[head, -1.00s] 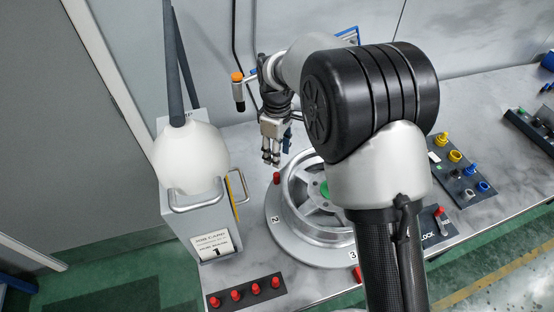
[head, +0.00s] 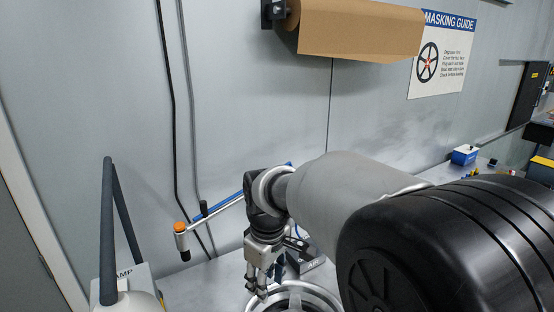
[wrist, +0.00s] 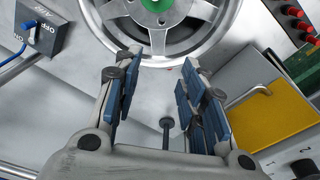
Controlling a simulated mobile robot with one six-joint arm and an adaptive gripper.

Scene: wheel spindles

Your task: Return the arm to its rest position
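My gripper (head: 262,285) hangs at the lower middle of the head view, fingers pointing down above the workbench. In the wrist view my gripper (wrist: 160,92) has its two blue-padded fingers apart with nothing between them. The silver wheel (head: 300,290) is partly cut off at the bottom of the head view. In the wrist view the wheel (wrist: 178,28) lies beyond the fingertips, with a green centre. My arm fills the lower right of the head view and hides much of the bench.
An orange-capped tool on a jointed arm (head: 181,228) stands left of my gripper. A brown paper roll (head: 355,28) hangs on the wall. A blue box (head: 464,155) sits on the bench at the right. A yellow panel (wrist: 270,118) is near the fingers at right in the wrist view.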

